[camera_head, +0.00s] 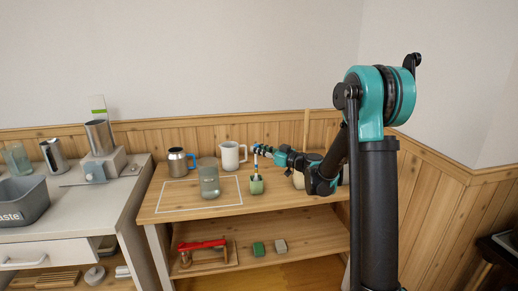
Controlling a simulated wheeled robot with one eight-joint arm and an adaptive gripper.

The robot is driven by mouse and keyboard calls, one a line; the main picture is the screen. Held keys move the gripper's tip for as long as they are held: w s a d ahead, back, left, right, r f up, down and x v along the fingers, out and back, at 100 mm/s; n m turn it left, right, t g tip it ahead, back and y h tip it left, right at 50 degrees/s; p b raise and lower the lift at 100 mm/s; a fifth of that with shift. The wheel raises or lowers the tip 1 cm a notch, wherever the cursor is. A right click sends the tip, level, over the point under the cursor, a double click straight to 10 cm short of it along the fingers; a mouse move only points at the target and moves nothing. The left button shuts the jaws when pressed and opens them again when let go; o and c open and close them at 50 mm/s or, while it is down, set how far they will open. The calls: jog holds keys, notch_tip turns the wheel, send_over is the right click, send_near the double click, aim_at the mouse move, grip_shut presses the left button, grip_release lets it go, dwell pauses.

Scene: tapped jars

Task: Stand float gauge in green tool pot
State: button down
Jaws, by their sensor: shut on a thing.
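The green tool pot (256,187) stands on the wooden table top, just right of a white outlined area. My gripper (258,151) is above the pot, reaching in from the right, and is shut on the thin float gauge (256,167). The gauge hangs about upright, with small coloured parts near its top. Its lower end is at the pot's mouth; I cannot tell whether it is inside the rim or touches the pot.
A glass jar (209,182) stands left of the pot. A white pitcher (230,156) and a metal jug with blue handle (178,162) stand behind. A grey waste bin (24,207) is on the left counter. The lower shelf (303,243) holds a red-topped item and small blocks.

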jog(key=shift+f, duration=0.2)
jog(key=shift+f, duration=0.45)
jog(key=c, duration=1.3)
grip_release()
jog(key=v, duration=1.2)
